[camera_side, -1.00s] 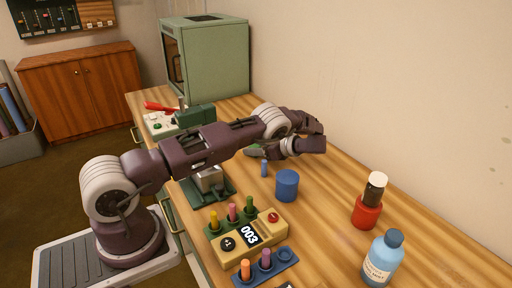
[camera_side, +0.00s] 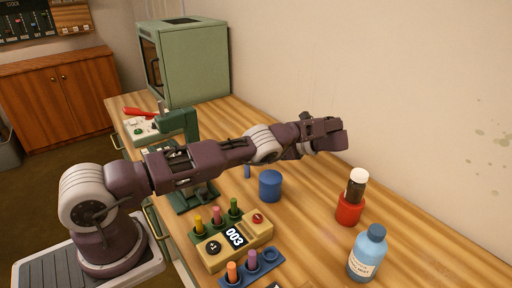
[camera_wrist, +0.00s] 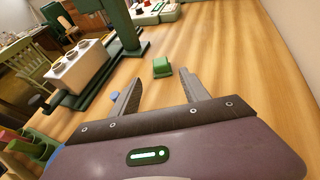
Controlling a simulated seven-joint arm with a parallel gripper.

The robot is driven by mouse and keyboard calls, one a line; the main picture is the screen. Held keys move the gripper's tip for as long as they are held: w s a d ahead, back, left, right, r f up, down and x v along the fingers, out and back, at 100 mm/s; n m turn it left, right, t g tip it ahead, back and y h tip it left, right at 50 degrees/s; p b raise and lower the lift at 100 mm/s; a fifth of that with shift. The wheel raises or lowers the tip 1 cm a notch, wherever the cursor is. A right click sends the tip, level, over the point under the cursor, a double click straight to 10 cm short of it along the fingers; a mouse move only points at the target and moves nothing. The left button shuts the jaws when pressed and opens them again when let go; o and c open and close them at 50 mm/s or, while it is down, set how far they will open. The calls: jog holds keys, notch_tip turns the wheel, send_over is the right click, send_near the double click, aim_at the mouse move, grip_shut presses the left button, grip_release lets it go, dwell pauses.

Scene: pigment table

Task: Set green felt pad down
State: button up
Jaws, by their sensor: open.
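The green felt pad (camera_wrist: 162,67) lies on the wooden table in the wrist view, a small green block just beyond my fingertips. My gripper (camera_wrist: 161,76) is open with nothing between its fingers, and the pad shows past the gap, apart from them. In the side view my gripper (camera_side: 318,146) is raised above the table towards the wall. The pad cannot be made out there; my arm seems to cover that spot.
A blue cylinder (camera_side: 270,186) and a small blue piece (camera_side: 247,171) stand below my arm. A red-based jar (camera_side: 349,207) and light blue bottle (camera_side: 367,255) stand right. A counter box (camera_side: 235,240), vial rack (camera_side: 252,268) and green press (camera_wrist: 122,30) are nearby. Table around the pad is clear.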

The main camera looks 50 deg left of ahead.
notch_tip(320, 180, up, 15)
jog(key=s+d+n+t+h, duration=0.2)
jog(key=n+h, duration=0.3)
jog(key=s+d+r+n+t+h, duration=0.3)
jog(key=s+d+r, duration=0.2)
jog(key=s+r, duration=0.3)
jog(key=s+d+r+n+t+h, duration=0.2)
jog(key=s+d+r, duration=0.2)
jog(key=s+d, duration=0.45)
jog(key=s+d+f+n+t+h, duration=0.1)
jog(key=s+d+f, duration=0.1)
jog(key=s, duration=0.6)
jog(key=s+d+f+n+t+h, duration=0.1)
jog(key=s+d+f+n+t, duration=0.1)
jog(key=s, duration=0.5)
jog(key=shift+s+d+f+n+t, duration=0.35)
jog(key=shift+d+f, duration=0.25)
jog(key=shift+d, duration=0.15)
